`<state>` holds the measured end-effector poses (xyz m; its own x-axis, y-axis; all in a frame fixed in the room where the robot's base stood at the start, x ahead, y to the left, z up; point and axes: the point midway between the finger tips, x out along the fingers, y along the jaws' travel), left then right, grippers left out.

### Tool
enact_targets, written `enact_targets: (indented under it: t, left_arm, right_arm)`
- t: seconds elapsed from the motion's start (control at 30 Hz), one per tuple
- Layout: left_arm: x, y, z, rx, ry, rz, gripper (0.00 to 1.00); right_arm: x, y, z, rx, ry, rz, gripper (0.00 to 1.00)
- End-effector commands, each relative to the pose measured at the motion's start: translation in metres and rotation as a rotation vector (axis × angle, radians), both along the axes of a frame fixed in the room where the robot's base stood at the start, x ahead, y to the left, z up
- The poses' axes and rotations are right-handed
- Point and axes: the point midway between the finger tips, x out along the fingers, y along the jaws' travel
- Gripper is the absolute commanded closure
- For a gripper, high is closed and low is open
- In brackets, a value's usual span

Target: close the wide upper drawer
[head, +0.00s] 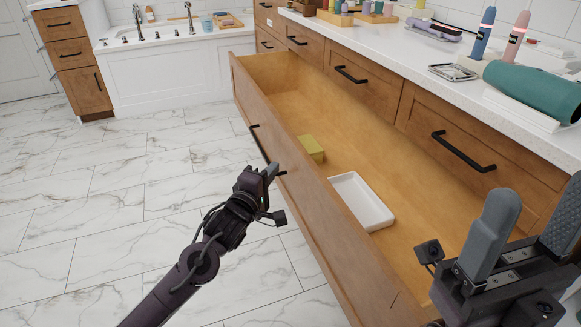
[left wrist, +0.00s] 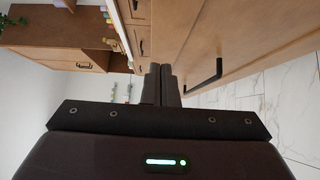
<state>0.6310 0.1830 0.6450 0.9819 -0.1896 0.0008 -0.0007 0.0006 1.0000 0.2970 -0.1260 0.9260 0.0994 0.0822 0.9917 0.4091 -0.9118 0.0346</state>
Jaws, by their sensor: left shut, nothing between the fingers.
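The wide wooden drawer (head: 330,215) is pulled far out from the cabinet under the counter. Its black bar handle (head: 258,143) is on the outer face of the front panel; it also shows in the left wrist view (left wrist: 206,77), right of the fingers. My left gripper (head: 270,170) is shut and empty at the outer side of the front panel, close to the handle's near end. I cannot tell whether it touches. In the left wrist view the closed fingertips (left wrist: 161,78) point along the panel. My right gripper (head: 530,215) is open and empty over the drawer's near end.
A white tray (head: 361,201) and a yellow-green box (head: 311,149) lie in the drawer. Shut drawers (head: 440,135) line the cabinet above it. The counter (head: 400,38) holds bottles, a rolled green towel (head: 535,90) and a metal dish. The marble floor (head: 110,200) at left is clear.

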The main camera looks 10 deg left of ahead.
Motion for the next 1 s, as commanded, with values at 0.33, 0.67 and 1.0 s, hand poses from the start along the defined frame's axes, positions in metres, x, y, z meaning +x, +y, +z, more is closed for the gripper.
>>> enact_targets:
  t: [0.33, 0.67, 1.0]
  left_arm:
    - [0.04, -0.03, -0.002, 0.001, -0.002, -0.001, 1.0]
    - [0.045, -0.038, -0.001, 0.001, 0.001, 0.0, 1.0]
    - [0.044, -0.038, 0.0, 0.0, 0.001, 0.0, 1.0]
  right_arm:
    - [0.001, 0.001, -0.012, -0.005, -0.021, -0.002, 0.36]
    - [0.001, 0.001, -0.012, -0.007, -0.023, -0.002, 0.36]
    - [0.001, 0.001, -0.009, -0.007, -0.023, -0.002, 0.36]
